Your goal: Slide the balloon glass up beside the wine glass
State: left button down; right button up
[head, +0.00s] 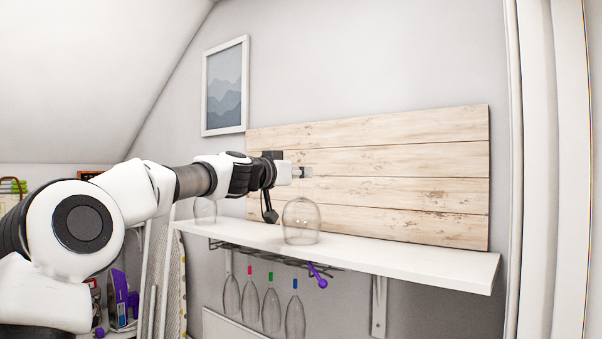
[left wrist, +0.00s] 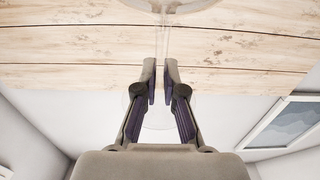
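The balloon glass (head: 300,223), clear and round-bowled, stands upside down on the white shelf (head: 400,256), stem up. My left gripper (head: 303,172) is at its stem, above the bowl. In the left wrist view the two fingers of my left gripper (left wrist: 160,75) are close together with the thin stem between them, and appear shut on it. The bowl edge (left wrist: 170,5) shows at the top of that view. Another clear glass (head: 205,211), seemingly the wine glass, is farther left on the shelf, partly hidden by my left arm. My right gripper is not in view.
A wooden plank panel (head: 400,160) stands behind the shelf. Under the shelf several glasses (head: 271,310) with coloured marks hang from a wire rack, with a purple object (head: 318,276) nearby. The shelf right of the balloon glass is clear. A framed picture (head: 225,88) hangs above left.

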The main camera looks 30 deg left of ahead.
pick_arm(q)
jog(key=shift+w+a+f, duration=0.1)
jog(key=shift+w+a, duration=0.05)
jog(key=shift+a, duration=0.55)
jog(key=shift+w+a, duration=0.15)
jog(key=shift+a, duration=1.8)
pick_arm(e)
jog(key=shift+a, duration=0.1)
pick_arm(q)
jog(key=shift+w+a, duration=0.2)
jog(key=shift+a, duration=2.3)
